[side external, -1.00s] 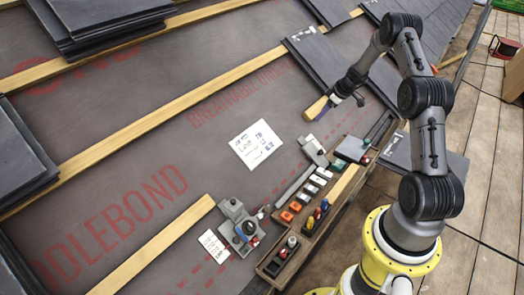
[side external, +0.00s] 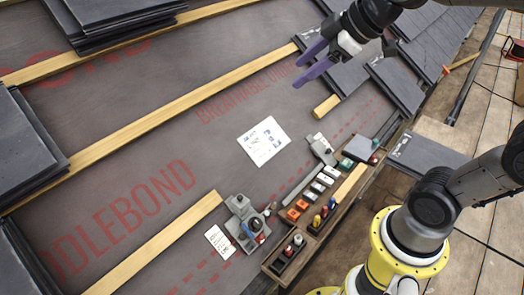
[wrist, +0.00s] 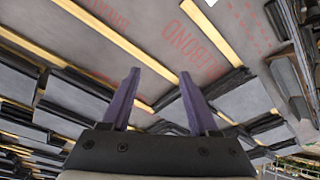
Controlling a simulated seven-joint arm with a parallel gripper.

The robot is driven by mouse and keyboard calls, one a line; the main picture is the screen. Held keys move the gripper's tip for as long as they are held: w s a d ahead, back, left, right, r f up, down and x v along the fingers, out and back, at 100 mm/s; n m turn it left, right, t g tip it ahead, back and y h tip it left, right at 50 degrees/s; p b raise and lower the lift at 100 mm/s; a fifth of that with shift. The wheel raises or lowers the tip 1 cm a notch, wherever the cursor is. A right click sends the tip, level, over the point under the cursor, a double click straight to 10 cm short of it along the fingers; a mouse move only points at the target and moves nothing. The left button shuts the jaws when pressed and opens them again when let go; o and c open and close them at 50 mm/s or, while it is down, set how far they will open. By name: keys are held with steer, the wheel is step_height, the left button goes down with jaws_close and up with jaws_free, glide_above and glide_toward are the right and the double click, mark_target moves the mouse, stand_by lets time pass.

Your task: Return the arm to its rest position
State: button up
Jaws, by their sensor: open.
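My gripper (side external: 312,64) is open and empty, raised in the air at the top of the side view. Its two purple fingers point left, over the roof membrane (side external: 130,130). In the wrist view the gripper (wrist: 155,95) shows its two purple fingers spread apart with nothing between them. My arm reaches in from the right edge and across the top of the side view, and part of it is out of frame.
A wooden tool tray (side external: 277,268) with several tools and blocks lies along the roof's lower edge. A grey clamp-like tool (side external: 243,222) and a paper sheet (side external: 264,141) lie on the membrane. Stacked slates (side external: 105,22) and wooden battens (side external: 160,115) surround them.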

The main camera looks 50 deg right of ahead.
steer(key=s+f+m+g, duration=0.1)
steer(key=s+f+m, duration=0.2)
steer(key=s, duration=0.4)
steer(key=s+f+m+g+h, duration=0.1)
steer(key=s+f+m, duration=0.3)
steer(key=s, duration=0.4)
steer(key=shift+d+f+h, duration=0.15)
steer(key=shift+f+h, duration=0.15)
steer(key=shift+f, duration=0.15)
